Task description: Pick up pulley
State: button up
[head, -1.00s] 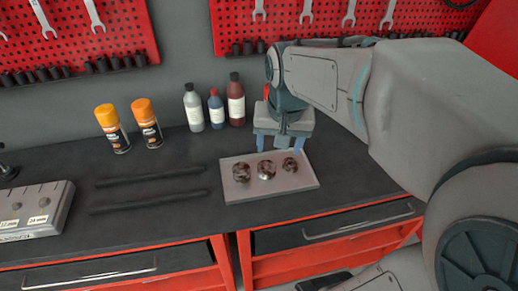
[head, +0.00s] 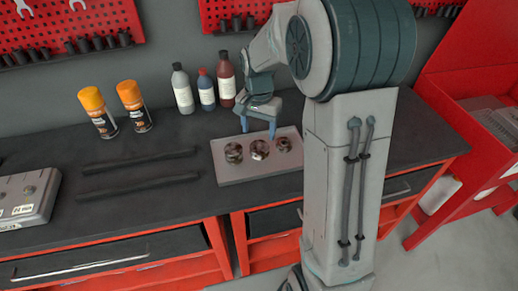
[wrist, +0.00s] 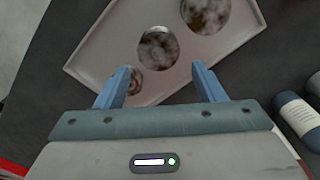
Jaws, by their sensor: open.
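Three round, dark mottled metal pulleys sit in a row on a pale tray (head: 240,176): left pulley (head: 233,153), middle pulley (head: 259,149) and smaller right pulley (head: 283,145). My gripper (head: 258,127) is open and empty, fingers pointing down, above the tray's back edge behind the middle pulley. In the wrist view, the middle pulley (wrist: 158,48) lies just beyond the gap between the blue fingertips (wrist: 161,74). The smallest pulley (wrist: 134,82) is partly hidden by the left finger. The largest pulley (wrist: 208,14) is cut by the top edge.
Bottles (head: 206,90) stand behind the tray, close left of my gripper. Two orange spray cans (head: 133,106) are farther left. Two dark bars (head: 138,175) lie left of the tray, and a grey box (head: 28,198) is at the far left. A red pegboard wall (head: 65,25) stands behind.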

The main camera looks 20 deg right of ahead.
aim_at(260, 146)
jog(key=shift+d+f+p, duration=0.15)
jog(key=shift+f+p, duration=0.45)
jog(key=shift+f, duration=2.7)
jog(key=c, duration=0.9)
